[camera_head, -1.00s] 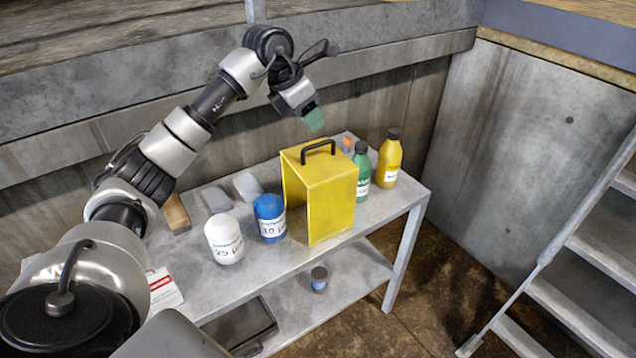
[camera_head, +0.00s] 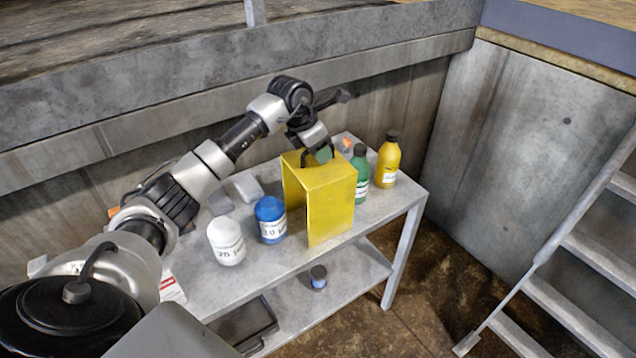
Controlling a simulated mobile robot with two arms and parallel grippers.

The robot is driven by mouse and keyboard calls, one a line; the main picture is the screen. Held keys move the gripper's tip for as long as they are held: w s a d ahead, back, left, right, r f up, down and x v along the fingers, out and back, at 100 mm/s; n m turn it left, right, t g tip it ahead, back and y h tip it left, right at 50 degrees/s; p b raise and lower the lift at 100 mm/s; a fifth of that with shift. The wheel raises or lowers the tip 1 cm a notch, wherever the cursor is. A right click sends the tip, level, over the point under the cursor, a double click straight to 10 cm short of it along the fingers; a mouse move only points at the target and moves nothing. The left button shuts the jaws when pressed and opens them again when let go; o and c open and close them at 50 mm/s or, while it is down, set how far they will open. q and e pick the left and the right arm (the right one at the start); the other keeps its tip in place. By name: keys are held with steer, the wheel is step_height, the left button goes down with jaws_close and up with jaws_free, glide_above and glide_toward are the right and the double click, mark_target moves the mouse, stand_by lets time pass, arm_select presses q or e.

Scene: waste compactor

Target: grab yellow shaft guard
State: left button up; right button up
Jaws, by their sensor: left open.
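The yellow shaft guard (camera_head: 331,208) is a box-like sheet cover that stands upright on the grey metal table, open toward its left side. My right gripper is not in view.
On the table (camera_head: 395,206) stand a white jar (camera_head: 226,241), a blue jar (camera_head: 270,220), a green bottle (camera_head: 360,172) and a yellow bottle (camera_head: 388,160). A small can (camera_head: 318,277) stands on the lower shelf. Metal stairs (camera_head: 580,265) are at right, and a concrete wall is behind.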

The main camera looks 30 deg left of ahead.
arm_select(q)
jaws_close()
stand_by(1.4)
steer(key=shift+r, duration=0.2)
steer(key=shift+w+a, duration=0.1)
